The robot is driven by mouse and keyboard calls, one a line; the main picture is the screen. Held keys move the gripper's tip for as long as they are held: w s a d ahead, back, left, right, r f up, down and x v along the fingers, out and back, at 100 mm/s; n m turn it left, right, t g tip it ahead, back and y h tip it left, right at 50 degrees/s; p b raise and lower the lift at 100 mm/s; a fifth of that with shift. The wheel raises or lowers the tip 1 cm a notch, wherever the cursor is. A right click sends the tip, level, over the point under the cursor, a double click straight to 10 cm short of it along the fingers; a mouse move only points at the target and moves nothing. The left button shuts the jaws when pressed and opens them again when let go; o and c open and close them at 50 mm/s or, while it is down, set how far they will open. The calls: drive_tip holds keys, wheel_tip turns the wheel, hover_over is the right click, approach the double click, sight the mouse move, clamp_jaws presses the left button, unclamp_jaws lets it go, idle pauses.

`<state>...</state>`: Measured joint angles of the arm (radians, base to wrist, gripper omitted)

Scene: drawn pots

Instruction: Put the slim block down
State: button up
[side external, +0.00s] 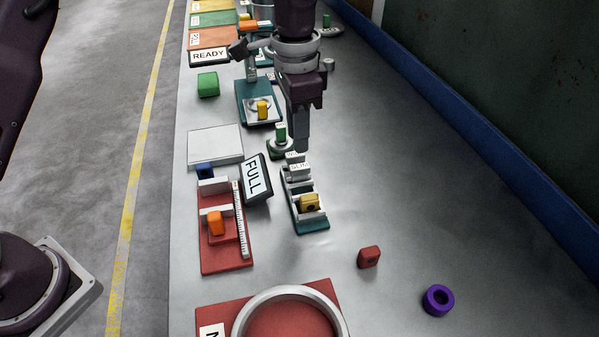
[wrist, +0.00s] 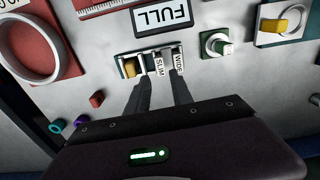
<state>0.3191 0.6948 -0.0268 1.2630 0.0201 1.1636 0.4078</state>
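A teal rack (side external: 312,225) with upright grey plates stands mid-table. Labels SLIM (wrist: 159,66) and WIDE (wrist: 179,62) are on it. A yellow block (side external: 310,203) with a dark spot sits in the rack's near end; it also shows in the wrist view (wrist: 130,68), left of the SLIM label. I cannot tell whether it is the slim block. My gripper (side external: 300,147) points down by the rack's far end.
A tilted FULL sign (side external: 254,179) stands left of the rack. A green knob (side external: 281,135) is close behind the gripper. A red fixture (side external: 228,262) holds an orange block (side external: 215,223). A red block (side external: 369,257) and purple ring (side external: 438,300) lie right. The table's right side is mostly clear.

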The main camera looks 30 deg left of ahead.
sight(299, 166)
wheel_tip(299, 166, down, 9)
drive_tip(key=shift+w+d+r, duration=0.1)
drive_tip(key=shift+w, duration=0.05)
clamp_jaws()
